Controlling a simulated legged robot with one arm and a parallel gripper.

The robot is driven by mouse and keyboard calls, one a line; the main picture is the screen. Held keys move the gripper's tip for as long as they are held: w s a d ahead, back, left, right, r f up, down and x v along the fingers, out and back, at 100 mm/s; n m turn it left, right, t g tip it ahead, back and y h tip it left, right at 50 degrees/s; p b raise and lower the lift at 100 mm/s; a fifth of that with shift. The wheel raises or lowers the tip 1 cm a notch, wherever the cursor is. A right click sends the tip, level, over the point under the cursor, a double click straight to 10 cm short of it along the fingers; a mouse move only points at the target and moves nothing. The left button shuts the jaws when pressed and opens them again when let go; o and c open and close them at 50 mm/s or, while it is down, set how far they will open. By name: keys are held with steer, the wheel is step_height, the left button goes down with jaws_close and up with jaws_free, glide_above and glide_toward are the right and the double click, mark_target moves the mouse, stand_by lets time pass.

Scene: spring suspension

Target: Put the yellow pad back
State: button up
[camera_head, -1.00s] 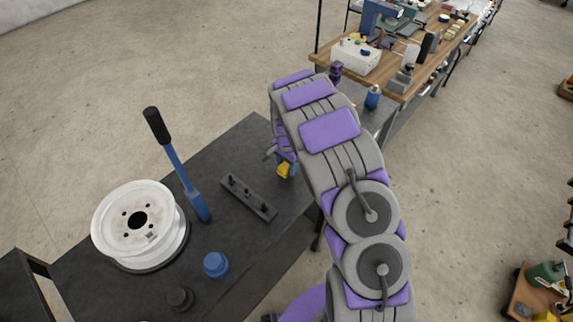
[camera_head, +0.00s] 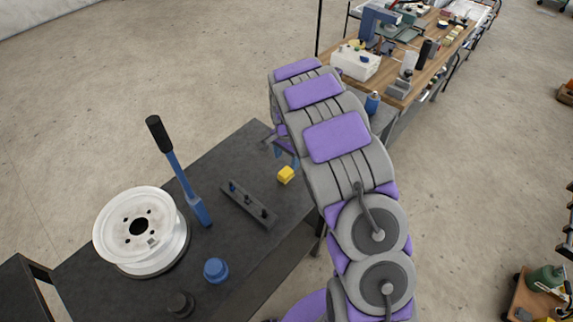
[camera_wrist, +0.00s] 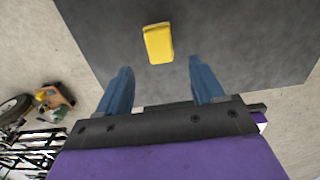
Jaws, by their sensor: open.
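The yellow pad (camera_head: 286,174) is a small block lying on the dark table (camera_head: 230,165) near its right edge, beside a dark strip with several pegs (camera_head: 249,204). In the wrist view the yellow pad (camera_wrist: 159,43) lies on the dark surface just beyond my fingertips. My gripper (camera_head: 283,153) is just behind the pad in the head view, partly hidden by my arm. In the wrist view its two blue fingers (camera_wrist: 162,77) are wide apart, with nothing between them. The pad is apart from both fingers.
On the dark table stand a white wheel rim (camera_head: 140,231), a blue lever with a black grip (camera_head: 181,172), a blue knob (camera_head: 215,270) and a black knob (camera_head: 180,304). A wooden bench (camera_head: 425,68) with several tools stands at the back right.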

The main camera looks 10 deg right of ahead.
mark_target(287, 171)
step_height(287, 171, up, 4)
steer(key=shift+s+r, duration=0.1)
steer(key=shift+r, duration=0.15)
steer(key=s+d+r+n, duration=0.2)
steer(key=s+r+n, duration=0.2)
steer(key=s+r, duration=1.2)
steer(key=s+a+r+n+g, duration=0.1)
steer(key=s+n, duration=0.5)
steer(key=s, duration=2)
steer(key=shift+s+a+n+g, duration=0.2)
steer(key=shift+a+n+g, duration=0.2)
steer(key=shift+a, duration=0.3)
steer(key=shift+o, duration=0.3)
